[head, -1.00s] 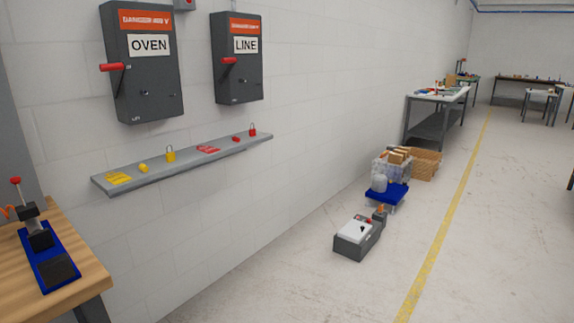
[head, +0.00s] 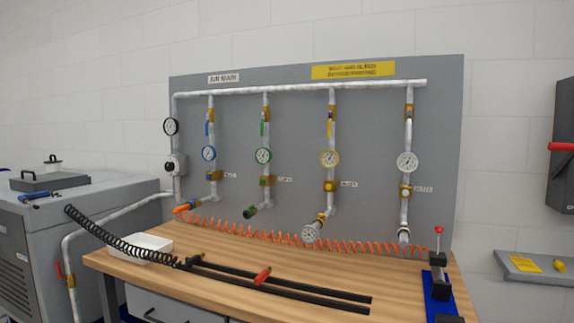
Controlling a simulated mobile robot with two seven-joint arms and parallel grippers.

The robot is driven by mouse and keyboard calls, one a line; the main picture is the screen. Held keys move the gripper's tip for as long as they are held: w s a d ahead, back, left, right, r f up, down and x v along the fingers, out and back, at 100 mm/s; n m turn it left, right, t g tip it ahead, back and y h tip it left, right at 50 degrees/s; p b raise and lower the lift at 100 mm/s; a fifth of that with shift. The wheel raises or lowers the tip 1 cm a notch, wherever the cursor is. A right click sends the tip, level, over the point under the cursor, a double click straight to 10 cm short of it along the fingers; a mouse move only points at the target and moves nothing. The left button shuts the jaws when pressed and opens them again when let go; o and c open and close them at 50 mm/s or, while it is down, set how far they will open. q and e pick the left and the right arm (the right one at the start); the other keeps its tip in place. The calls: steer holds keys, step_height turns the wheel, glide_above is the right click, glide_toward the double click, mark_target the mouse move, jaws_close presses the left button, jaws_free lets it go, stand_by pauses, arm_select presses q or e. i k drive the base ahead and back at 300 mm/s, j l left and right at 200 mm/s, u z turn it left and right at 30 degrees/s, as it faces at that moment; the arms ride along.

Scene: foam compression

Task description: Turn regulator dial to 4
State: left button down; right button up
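A grey panel (head: 300,150) stands behind a wooden workbench and carries white pipes with gauges. Neither of my grippers is in view.
The wooden bench (head: 230,260) stands in front of the panel. A coiled orange hose (head: 270,236), black bars (head: 290,282), a white tray (head: 146,248) and a blue-based press (head: 438,285) are on it. A grey cabinet (head: 90,215) is at left.

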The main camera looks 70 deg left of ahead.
mark_target(170, 166)
steer(key=u, duration=2.3)
steer(key=i+j+z, duration=0.2)
steer(key=j+z, duration=0.15)
steer(key=j, duration=0.7)
steer(key=i+j+z, duration=0.1)
steer(key=j+z, duration=0.2)
steer(key=j, duration=0.75)
steer(key=j+z, duration=0.35)
steer(key=j, duration=0.75)
steer(key=k+l, duration=0.05)
